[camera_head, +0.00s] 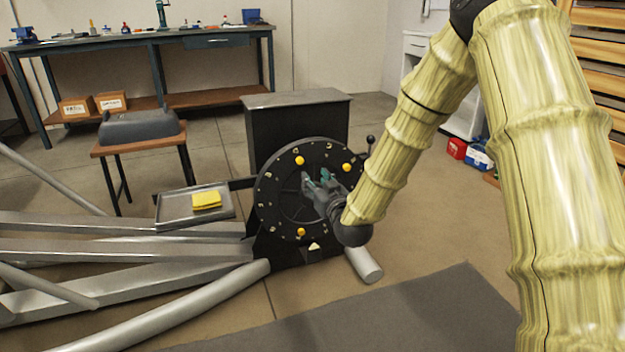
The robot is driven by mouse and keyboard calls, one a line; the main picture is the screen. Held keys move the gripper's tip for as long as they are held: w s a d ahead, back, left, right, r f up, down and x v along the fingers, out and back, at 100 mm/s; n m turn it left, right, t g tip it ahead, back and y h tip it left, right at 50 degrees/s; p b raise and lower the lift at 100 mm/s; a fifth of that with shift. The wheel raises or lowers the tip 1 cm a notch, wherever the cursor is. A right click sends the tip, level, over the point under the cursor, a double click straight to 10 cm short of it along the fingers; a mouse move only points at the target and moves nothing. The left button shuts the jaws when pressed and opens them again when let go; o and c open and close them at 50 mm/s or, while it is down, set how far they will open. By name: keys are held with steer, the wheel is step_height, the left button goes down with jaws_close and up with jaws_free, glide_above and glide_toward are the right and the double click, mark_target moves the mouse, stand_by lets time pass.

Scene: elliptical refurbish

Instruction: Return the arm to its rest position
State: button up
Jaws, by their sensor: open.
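My arm, in a yellow-green ribbed sleeve, reaches in from the top right of the head view and bends down toward the middle. My gripper (314,180) is open at its end, in front of a black round wheel (268,212) with several yellow knobs around its face. The fingers overlap the wheel's centre in the picture. I see nothing held between them. Whether they touch the wheel I cannot tell.
A metal tray (170,208) with a yellow cloth (206,200) sits left of the wheel. Metal beams and pipes (190,303) lie at the lower left. A stool (140,147) stands behind. A dark mat (400,318) lies in front. A workbench (200,36) stands at the back.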

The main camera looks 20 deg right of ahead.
steer(key=s+a+f+g+p, duration=0.1)
steer(key=s+f+g, duration=0.2)
steer(key=s+f, duration=0.45)
steer(key=s+a+f+g+p, duration=0.15)
steer(key=s+f, duration=0.35)
steer(key=f, duration=0.5)
steer(key=s+a+f+g, duration=0.1)
steer(key=s+f+g, duration=0.4)
steer(key=f, duration=0.4)
steer(key=s+a+f+g+p, duration=0.15)
steer(key=s+f+g, duration=0.35)
steer(key=s, duration=1.3)
steer(key=s+f+g+p, duration=0.3)
steer(key=s+f, duration=0.5)
steer(key=s, duration=1)
step_height(320, 180, up, 38)
steer(key=w+p, duration=0.1)
steer(key=p, duration=3.5)
steer(key=shift+f+m+h, duration=0.15)
steer(key=shift+m+h, duration=0.15)
steer(key=shift+m, duration=0.1)
steer(key=shift+d, duration=0.1)
